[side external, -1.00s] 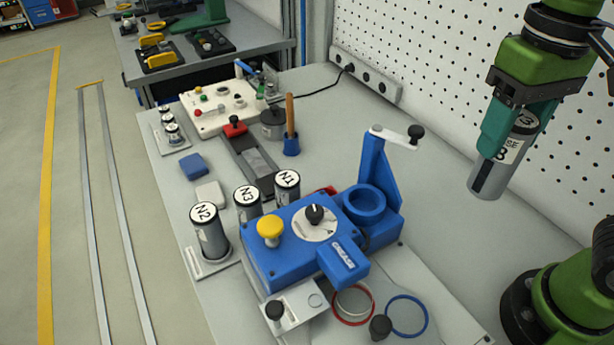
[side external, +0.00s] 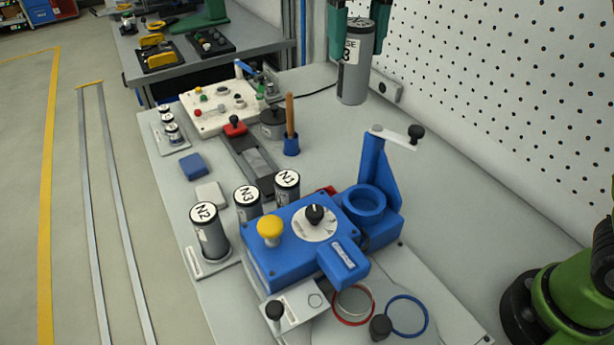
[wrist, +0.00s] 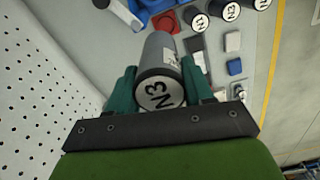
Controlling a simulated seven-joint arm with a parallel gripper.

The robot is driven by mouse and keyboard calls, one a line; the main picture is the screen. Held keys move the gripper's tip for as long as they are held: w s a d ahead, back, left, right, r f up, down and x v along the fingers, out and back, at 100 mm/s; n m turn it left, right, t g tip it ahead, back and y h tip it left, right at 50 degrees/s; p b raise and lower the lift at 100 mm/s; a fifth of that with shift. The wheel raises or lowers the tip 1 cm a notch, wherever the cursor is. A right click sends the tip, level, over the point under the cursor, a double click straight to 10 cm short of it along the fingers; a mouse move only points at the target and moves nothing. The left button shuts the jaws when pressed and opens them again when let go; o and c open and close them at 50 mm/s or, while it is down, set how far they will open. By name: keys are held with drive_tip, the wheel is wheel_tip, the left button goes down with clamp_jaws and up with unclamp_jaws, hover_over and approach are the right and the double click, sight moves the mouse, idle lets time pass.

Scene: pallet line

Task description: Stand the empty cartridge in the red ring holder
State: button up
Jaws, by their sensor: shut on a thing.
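My gripper (side external: 358,38) is shut on a grey cartridge (side external: 353,80) and holds it upright in the air near the pegboard. In the wrist view my gripper (wrist: 158,76) has one green finger on each side of the cartridge (wrist: 160,52), whose white cap reads N3. In the side view only a sliver of red (side external: 328,190) shows behind the blue grease unit (side external: 290,250). A thin red ring (side external: 370,305) also lies at the unit's front. I cannot tell which is the holder.
Standing cartridges N2 (side external: 209,232), N3 (side external: 246,201) and N1 (side external: 288,186) are left of and behind the grease unit. A blue post with a crank (side external: 374,165) rises from it. A blue ring (side external: 407,333) lies in front.

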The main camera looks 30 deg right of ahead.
drive_tip(key=w+f, duration=0.2)
drive_tip(key=f, duration=1.1)
drive_tip(key=w+a+f, duration=0.1)
drive_tip(key=w+f, duration=0.1)
drive_tip(key=f, duration=1.2)
drive_tip(key=shift+f, duration=0.2)
drive_tip(key=o, duration=1.2)
drive_tip(key=shift+s, duration=0.1)
